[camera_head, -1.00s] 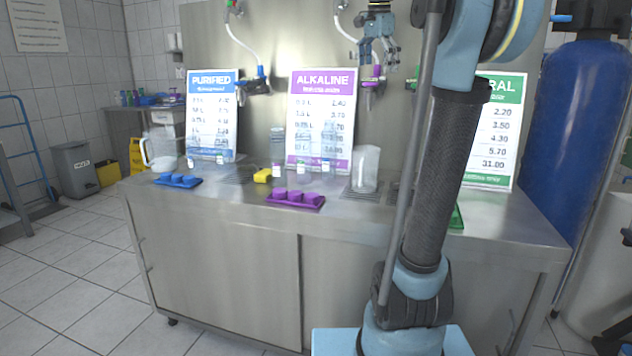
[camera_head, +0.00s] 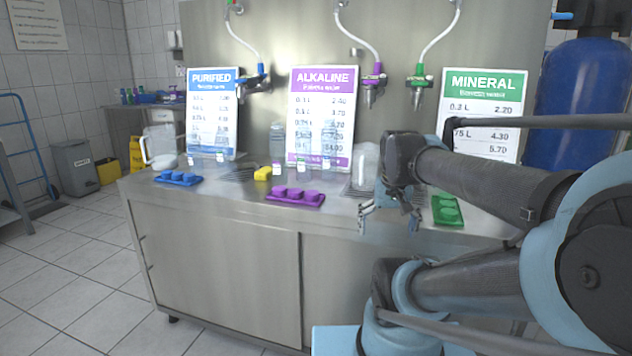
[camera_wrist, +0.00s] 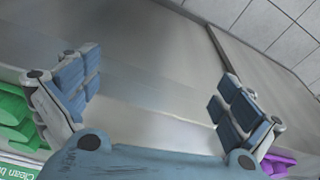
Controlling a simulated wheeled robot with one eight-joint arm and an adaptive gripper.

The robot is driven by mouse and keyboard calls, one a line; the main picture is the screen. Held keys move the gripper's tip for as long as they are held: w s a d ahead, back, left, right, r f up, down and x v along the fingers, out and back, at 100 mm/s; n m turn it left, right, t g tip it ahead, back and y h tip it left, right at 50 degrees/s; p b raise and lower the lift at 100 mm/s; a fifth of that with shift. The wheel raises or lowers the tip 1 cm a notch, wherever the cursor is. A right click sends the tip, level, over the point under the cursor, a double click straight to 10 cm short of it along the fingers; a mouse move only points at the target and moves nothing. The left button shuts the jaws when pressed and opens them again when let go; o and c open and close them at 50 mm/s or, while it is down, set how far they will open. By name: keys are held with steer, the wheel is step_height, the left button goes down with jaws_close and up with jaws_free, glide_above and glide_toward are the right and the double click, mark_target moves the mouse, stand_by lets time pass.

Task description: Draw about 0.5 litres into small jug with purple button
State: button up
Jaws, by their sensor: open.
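The purple-button pad (camera_head: 294,196) lies near the front edge of the steel counter, and a corner of it shows in the wrist view (camera_wrist: 280,162). A clear jug (camera_head: 366,160) stands under the purple tap (camera_head: 373,84), partly hidden behind my arm; its fill level is unclear. Another clear jug with a handle (camera_head: 160,146) stands at the counter's left end. My gripper (camera_head: 388,216) hangs at the counter's front edge, right of the purple pad and apart from it. Its fingers are spread and empty in the wrist view (camera_wrist: 152,98).
A green button pad (camera_head: 446,209) lies right of my gripper, and a blue one (camera_head: 178,178) lies at the left. A yellow block (camera_head: 262,174) and several small bottles stand behind the purple pad. Price signs line the back.

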steer(key=s+f+n, duration=0.1)
steer(key=s+f, duration=0.3)
steer(key=f, duration=0.3)
steer(key=shift+n, duration=0.3)
steer(key=c, duration=1.2)
steer(key=shift+w+r, duration=0.2)
steer(key=shift+r, duration=0.2)
steer(key=c, duration=0.4)
steer(key=shift+n, duration=0.4)
steer(key=r, duration=0.1)
steer(key=w+r, duration=0.2)
steer(key=r, duration=0.1)
steer(key=shift+w, duration=0.1)
jaws_close()
steer(key=w+r+n, duration=0.4)
steer(key=w+r, duration=0.8)
steer(key=r, duration=0.6)
steer(key=w+a+r+n+g, duration=0.1)
steer(key=w+r+n, duration=0.4)
steer(key=w+r, duration=0.7)
steer(key=w+r+n+g, duration=0.1)
steer(key=w+r+n, duration=0.3)
steer(key=w+r, duration=0.8)
steer(key=shift+w+a+r, duration=0.3)
steer(key=shift+r, duration=6.75)
